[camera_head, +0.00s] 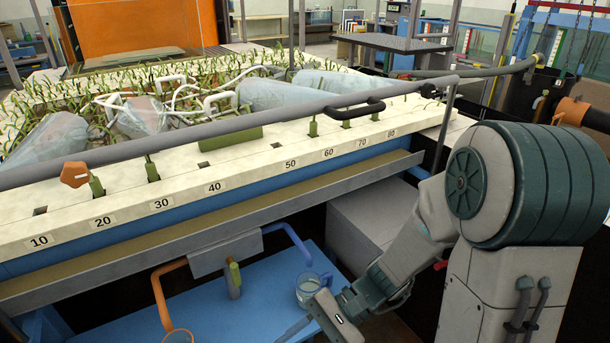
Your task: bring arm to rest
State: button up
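My arm comes in from the right, bent downward. Its grey and teal links reach over the lower middle of the picture. My gripper (296,328) is at the bottom edge, low over the blue shelf (215,308) below the flume's front. A finger-like part points left, and the rest is cut off or hidden, so its opening does not show. A clear glass vessel (311,291) stands on the shelf just above and behind my gripper. I cannot tell whether they touch.
The flume's pale numbered edge (190,203) and a grey rail (230,122) run above the shelf. A green-topped peg (234,278) stands below a grey plate with orange and blue bent handles. A grey box (372,230) is beside my forearm. The shelf's left part is mostly clear.

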jog(key=w+d+r+n+t+h+p, duration=0.2)
jog(key=d+r+n+t+h+p, duration=0.3)
jog(key=d+r, duration=1.1)
jog(key=r+t+h+p, duration=0.1)
jog(key=t+h+p, duration=0.2)
jog(key=h, duration=0.3)
jog(key=shift+n+t, duration=0.4)
jog(key=shift+t, duration=0.1)
